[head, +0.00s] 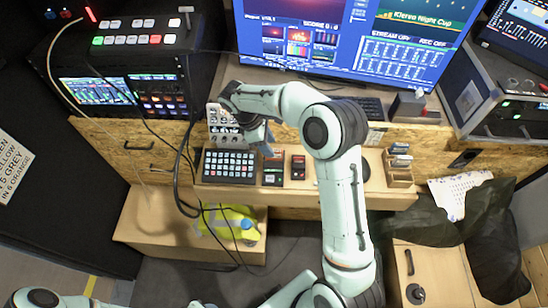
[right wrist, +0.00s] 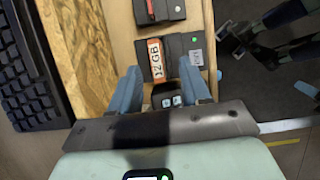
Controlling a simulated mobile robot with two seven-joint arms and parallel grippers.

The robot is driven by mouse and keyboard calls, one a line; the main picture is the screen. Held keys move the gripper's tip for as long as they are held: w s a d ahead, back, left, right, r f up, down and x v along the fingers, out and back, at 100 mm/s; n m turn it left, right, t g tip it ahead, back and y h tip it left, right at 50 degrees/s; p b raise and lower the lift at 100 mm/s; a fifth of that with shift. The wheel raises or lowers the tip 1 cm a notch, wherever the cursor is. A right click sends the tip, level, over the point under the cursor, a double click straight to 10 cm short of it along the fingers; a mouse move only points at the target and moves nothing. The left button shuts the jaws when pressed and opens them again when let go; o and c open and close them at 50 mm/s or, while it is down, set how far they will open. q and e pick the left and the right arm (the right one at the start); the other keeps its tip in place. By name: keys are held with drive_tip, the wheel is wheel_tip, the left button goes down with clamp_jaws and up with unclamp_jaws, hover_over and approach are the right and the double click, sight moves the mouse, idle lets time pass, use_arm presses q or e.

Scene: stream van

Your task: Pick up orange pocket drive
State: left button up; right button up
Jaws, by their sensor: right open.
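An orange drive (right wrist: 156,60) with large pale lettering lies in a dark holder (right wrist: 178,45) on the wooden desk in the right wrist view. In the head view this holder (head: 272,178) is partly covered by my right gripper (head: 268,148). My right gripper is open, and its two blue-grey fingers (right wrist: 160,70) point toward the drive, one on each side of its near end. Nothing is held between them. I cannot tell whether the fingers touch the drive or stay above it. My left gripper is out of view.
A second dark holder (head: 298,168) with a red part stands just right. A black key panel (head: 230,165) is close on the left. A keyboard (right wrist: 28,75) sits on the raised shelf behind. A wooden organizer (head: 398,168) stands further right. The desk's front edge drops to the floor.

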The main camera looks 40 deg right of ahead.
sight(274, 150)
drive_tip(key=x, duration=0.4)
drive_tip(key=shift+d+f, duration=0.25)
drive_tip(key=shift+f, duration=0.1)
drive_tip(key=shift+w, duration=0.1)
clamp_jaws()
